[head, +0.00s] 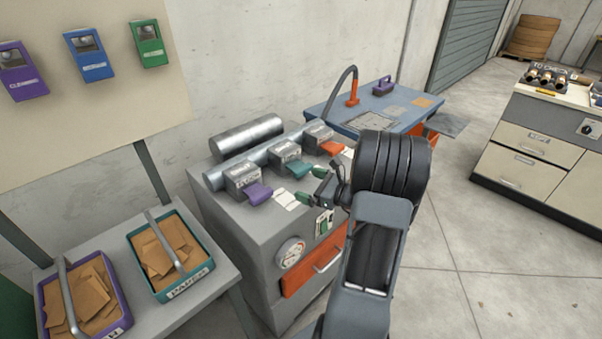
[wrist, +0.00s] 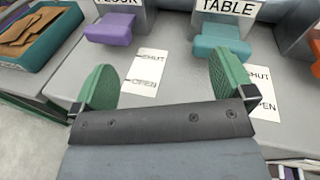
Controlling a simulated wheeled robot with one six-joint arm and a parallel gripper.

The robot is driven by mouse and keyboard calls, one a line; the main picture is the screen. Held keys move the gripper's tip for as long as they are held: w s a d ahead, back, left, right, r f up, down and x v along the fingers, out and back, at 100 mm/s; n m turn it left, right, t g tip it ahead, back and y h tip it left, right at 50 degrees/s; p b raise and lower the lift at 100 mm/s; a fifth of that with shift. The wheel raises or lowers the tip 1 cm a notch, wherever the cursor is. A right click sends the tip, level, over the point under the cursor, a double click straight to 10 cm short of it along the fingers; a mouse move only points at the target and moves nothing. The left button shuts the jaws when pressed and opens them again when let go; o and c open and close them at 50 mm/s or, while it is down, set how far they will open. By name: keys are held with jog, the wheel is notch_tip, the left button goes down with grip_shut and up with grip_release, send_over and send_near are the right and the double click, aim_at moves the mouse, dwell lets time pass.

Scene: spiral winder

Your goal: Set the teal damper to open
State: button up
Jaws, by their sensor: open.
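The teal damper handle (head: 298,168) sticks out of the front of the middle grey box, labelled TABLE in the wrist view, where the handle (wrist: 221,45) also shows. A white card (wrist: 262,92) to its right reads SHUT nearer the box and OPEN nearer me. The handle sits back by the box, toward the SHUT end. My gripper (head: 311,186) is open and empty, with green finger pads, above the cabinet top and in front of the handle. In the wrist view my gripper (wrist: 165,80) has its right pad just in front of the teal handle, with its left pad below the purple one.
A purple handle (head: 258,193) on the left box and an orange handle (head: 332,148) on the right box flank the teal one. Silver pipes (head: 246,137) run behind. Bins of brown pieces stand left; a blue table (head: 325,113) stands behind right.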

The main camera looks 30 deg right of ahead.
aim_at(301, 166)
jog(key=d+f+m+h, duration=0.1)
jog(key=d, duration=0.1)
jog(key=d+m+t+h, duration=0.1)
jog(key=d, duration=0.1)
jog(key=d+f+m+t+h, duration=0.1)
jog(key=d+m, duration=0.1)
jog(key=shift+s+d+f, duration=0.25)
jog(key=shift+f, duration=0.05)
jog(key=shift+h, duration=0.3)
jog(key=w, duration=0.4)
jog(key=w+a, duration=0.1)
jog(key=w, duration=0.3)
jog(key=w+a, duration=0.1)
jog(key=w, duration=0.4)
jog(key=shift+a, duration=0.1)
jog(key=shift+s, duration=0.1)
jog(key=c, duration=1.1)
jog(key=s, duration=0.2)
jog(key=s+d+b, duration=0.1)
jog(key=s, duration=0.2)
jog(key=shift+s+d, duration=0.1)
jog(key=shift+s, duration=0.2)
jog(key=shift+f, duration=0.1)
